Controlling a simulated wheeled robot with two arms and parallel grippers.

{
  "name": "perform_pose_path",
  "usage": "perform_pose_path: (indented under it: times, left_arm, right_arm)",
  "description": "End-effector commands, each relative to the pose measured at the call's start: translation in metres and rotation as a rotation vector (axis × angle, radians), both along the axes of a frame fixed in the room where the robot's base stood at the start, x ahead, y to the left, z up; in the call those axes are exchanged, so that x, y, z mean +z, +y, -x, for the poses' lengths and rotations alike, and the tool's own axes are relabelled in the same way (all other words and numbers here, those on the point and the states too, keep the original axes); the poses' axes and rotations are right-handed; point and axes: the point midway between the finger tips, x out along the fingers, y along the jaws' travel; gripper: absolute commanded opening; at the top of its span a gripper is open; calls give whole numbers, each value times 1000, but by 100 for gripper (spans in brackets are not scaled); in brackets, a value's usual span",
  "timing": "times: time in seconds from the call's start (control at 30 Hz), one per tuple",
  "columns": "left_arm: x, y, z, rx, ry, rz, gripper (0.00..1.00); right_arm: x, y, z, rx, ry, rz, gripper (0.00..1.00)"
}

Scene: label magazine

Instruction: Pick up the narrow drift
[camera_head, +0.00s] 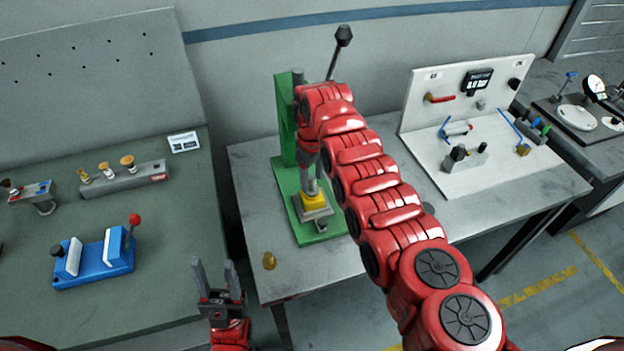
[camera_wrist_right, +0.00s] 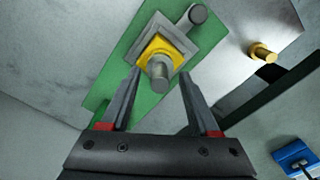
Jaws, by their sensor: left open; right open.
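A grey upright pin (camera_wrist_right: 160,71), which looks like the narrow drift, stands in a yellow block (camera_wrist_right: 166,48) on a grey square plate on the green press base. The yellow block also shows in the head view (camera_head: 315,201). My right gripper (camera_wrist_right: 161,75) is open above the block, its fingers on either side of the pin with gaps. In the head view my right arm hides part of the press. My left gripper (camera_head: 214,268) is open and empty, fingers up, in front of the gap between the tables.
A green press (camera_head: 283,120) with a lever stands on the grey table (camera_head: 255,185). A small brass piece (camera_head: 269,261) lies near its front edge. The left bench has a blue vise (camera_head: 93,262) and a rack (camera_head: 140,178) with brass-topped pieces. A white fixture board (camera_head: 440,110) stands right.

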Motion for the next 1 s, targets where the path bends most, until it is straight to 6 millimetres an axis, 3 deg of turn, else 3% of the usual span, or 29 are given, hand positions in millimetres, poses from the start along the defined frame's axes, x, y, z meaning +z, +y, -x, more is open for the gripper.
perform_pose_path:
  times: [0.13,0.33,0.67,1.0]
  left_arm:
    - [5,0,0,0,1,0,50]
    - [4,0,0,0,0,0,50]
    - [4,0,0,0,0,0,50]
    - [4,0,0,0,0,0,50]
  right_arm:
    - [-13,0,1,0,2,1,62]
    - [-15,0,0,-1,-1,1,62]
    - [-15,0,0,-1,-1,1,3]
    - [-15,0,0,-1,-1,1,0]
